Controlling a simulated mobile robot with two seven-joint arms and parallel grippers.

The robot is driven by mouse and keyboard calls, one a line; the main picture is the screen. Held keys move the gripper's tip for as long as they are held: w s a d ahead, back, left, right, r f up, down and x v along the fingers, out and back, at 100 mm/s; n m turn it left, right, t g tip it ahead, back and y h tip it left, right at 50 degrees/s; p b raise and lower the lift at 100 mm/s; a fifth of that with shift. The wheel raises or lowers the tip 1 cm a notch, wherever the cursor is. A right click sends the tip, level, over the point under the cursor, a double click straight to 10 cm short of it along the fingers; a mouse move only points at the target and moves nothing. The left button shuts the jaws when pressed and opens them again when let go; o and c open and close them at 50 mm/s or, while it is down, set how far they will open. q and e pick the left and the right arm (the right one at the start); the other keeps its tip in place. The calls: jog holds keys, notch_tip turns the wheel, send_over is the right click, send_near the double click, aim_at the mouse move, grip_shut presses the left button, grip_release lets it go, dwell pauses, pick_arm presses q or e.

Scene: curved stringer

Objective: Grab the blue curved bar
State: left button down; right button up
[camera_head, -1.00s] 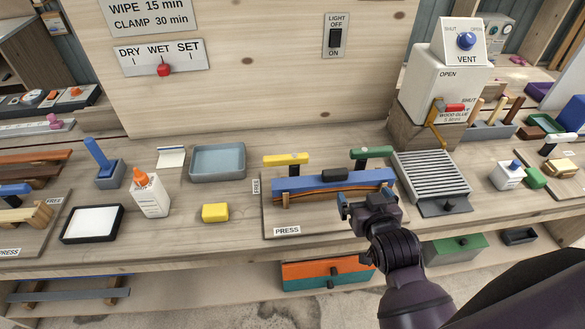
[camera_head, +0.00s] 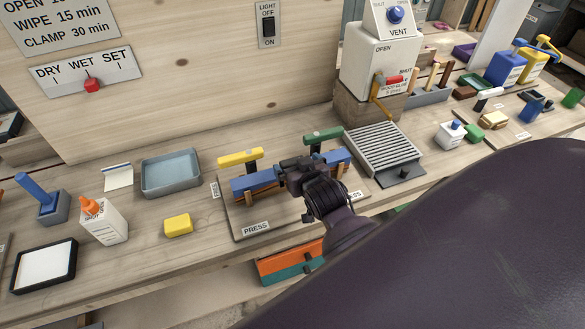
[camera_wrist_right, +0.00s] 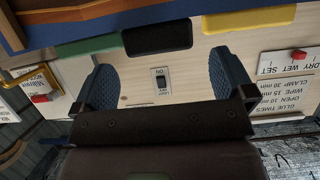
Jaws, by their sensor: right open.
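The blue curved bar (camera_head: 252,184) lies in the press (camera_head: 246,214), between a yellow clamp handle (camera_head: 240,157) and a green clamp handle (camera_head: 322,135). My right gripper (camera_head: 294,172) is in front of and over the middle of the bar, hiding that part in the head view. In the right wrist view my right gripper (camera_wrist_right: 162,82) has its two fingers spread wide with nothing between them. My left gripper is out of view.
A ribbed grille (camera_head: 385,150) and the glue dispenser (camera_head: 380,65) stand to the right. A yellow block (camera_head: 178,225), a grey tray (camera_head: 171,173) and a glue bottle (camera_head: 103,222) are to the left. A wooden wall with a light switch (camera_head: 268,25) rises behind.

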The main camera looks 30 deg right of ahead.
aim_at(293, 160)
jog(key=shift+x, duration=2.15)
jog(key=c, duration=1)
jog(key=shift+c, duration=0.2)
